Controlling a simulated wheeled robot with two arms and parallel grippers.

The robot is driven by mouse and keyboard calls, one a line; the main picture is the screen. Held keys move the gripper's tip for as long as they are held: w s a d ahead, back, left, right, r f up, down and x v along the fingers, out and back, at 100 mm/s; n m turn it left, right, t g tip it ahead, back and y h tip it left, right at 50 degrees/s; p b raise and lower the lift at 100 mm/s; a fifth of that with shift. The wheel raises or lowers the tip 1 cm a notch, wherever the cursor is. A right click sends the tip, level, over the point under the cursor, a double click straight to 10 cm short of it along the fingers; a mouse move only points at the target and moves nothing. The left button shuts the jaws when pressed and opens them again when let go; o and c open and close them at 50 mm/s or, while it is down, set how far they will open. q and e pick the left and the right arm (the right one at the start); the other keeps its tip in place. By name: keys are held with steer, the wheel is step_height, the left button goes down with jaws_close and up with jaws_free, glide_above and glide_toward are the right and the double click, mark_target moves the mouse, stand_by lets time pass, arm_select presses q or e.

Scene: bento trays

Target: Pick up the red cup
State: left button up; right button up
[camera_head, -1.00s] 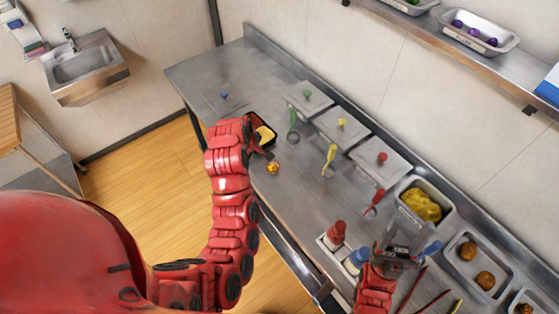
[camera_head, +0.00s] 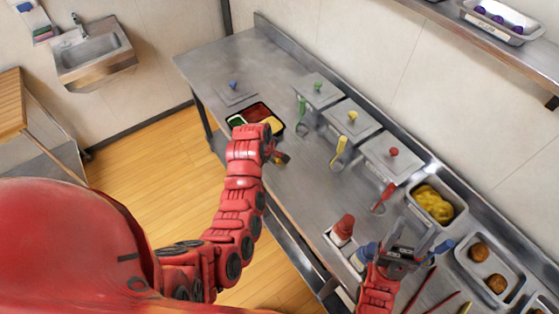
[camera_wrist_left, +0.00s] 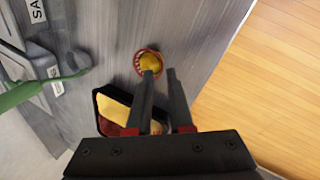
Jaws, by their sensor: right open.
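The red cup (camera_wrist_left: 149,62) is a small round cup with a red rim and yellow contents, on the steel counter in the left wrist view. In the head view it (camera_head: 282,158) is partly hidden by my left gripper (camera_head: 275,153). In the left wrist view my left gripper (camera_wrist_left: 161,73) has its two dark fingers apart with nothing between them. The tip of one finger overlaps the cup's lower edge; I cannot tell whether they touch. My right gripper (camera_head: 408,232) is open, above the counter near the blue-topped bottle (camera_head: 366,252).
A black bento tray (camera_head: 235,120) with coloured compartments lies beside my left gripper; it also shows under the fingers in the wrist view (camera_wrist_left: 104,118). Lidded containers (camera_head: 352,131) with coloured utensils line the back. A red-topped bottle (camera_head: 343,228) stands near my right gripper.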

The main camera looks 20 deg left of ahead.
mark_target(276, 167)
arm_select(q)
steer(key=b+x, duration=0.1)
steer(key=x, duration=0.3)
steer(key=shift+f, duration=0.2)
steer(key=shift+s+r, duration=0.1)
jaws_close()
